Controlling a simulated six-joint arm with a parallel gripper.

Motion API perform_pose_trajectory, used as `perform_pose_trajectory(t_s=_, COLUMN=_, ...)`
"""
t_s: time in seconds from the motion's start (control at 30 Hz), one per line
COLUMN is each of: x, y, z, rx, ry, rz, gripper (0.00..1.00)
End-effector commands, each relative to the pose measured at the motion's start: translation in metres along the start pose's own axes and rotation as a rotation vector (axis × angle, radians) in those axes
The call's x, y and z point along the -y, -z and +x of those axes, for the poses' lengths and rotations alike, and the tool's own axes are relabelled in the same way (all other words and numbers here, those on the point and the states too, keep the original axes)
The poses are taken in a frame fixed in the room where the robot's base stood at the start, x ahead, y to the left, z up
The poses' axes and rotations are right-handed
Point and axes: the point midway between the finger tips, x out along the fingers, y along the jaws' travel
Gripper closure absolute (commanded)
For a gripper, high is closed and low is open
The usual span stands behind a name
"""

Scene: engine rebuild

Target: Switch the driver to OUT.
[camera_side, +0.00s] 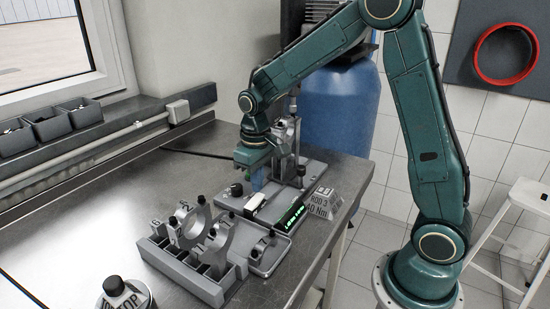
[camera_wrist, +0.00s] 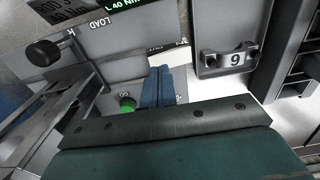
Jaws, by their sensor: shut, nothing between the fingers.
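My gripper (camera_side: 256,187) is shut and empty, its blue fingers together and pointing down over the grey fixture plate (camera_side: 316,172) in the side view. In the wrist view the shut fingers (camera_wrist: 160,82) reach over a pale panel, beside a green GO button (camera_wrist: 127,103). A white strip (camera_wrist: 172,52) with partly hidden lettering lies just beyond the fingertips; I cannot tell whether they touch it. A display (camera_wrist: 128,4) above shows green text ending in 40 Nm.
A black knob (camera_wrist: 43,52) stands near the word LOAD. A bracket marked 9 (camera_wrist: 235,60) lies to the right. The left of the bench (camera_side: 90,215) is clear.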

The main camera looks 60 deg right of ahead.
Motion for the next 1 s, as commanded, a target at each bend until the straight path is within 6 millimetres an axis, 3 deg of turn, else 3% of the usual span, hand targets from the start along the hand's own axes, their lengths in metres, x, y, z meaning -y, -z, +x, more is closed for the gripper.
perform_pose_trajectory(t_s=1.0, x=0.000, y=0.000, z=0.011, rx=0.001, ry=0.000, rz=0.000, gripper=1.00)
